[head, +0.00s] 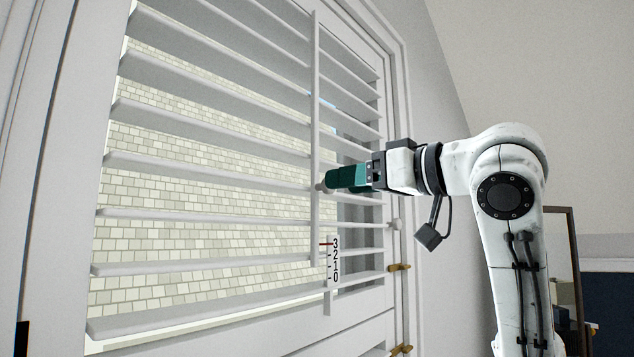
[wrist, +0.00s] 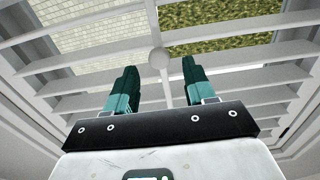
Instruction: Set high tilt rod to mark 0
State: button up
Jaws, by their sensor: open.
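The tilt rod (head: 315,110) is a thin white upright bar in front of the shutter's slats. A small pale round knob (head: 320,187) sticks out from it, and it also shows in the wrist view (wrist: 159,57). A number scale (head: 334,262) with 3, 2, 1 and 0 from top to bottom stands by the rod's lower end. A red pointer line (head: 326,244) is level with 3. My gripper (head: 332,178), with dark green fingers, is open at the knob. In the wrist view (wrist: 160,70) the knob appears between and just past the fingertips; contact cannot be told.
White slats (head: 205,165) tilt across the window, with pale brickwork behind. A white knob (head: 396,225) and brass-coloured latches (head: 399,267) sit on the frame at the right. A dark-framed shelf (head: 565,270) stands at the far right.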

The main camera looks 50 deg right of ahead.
aim_at(319, 183)
jog(key=w+p, duration=0.1)
jog(key=w, duration=0.6)
jog(key=shift+c, duration=0.2)
grip_shut()
dwell(0.4)
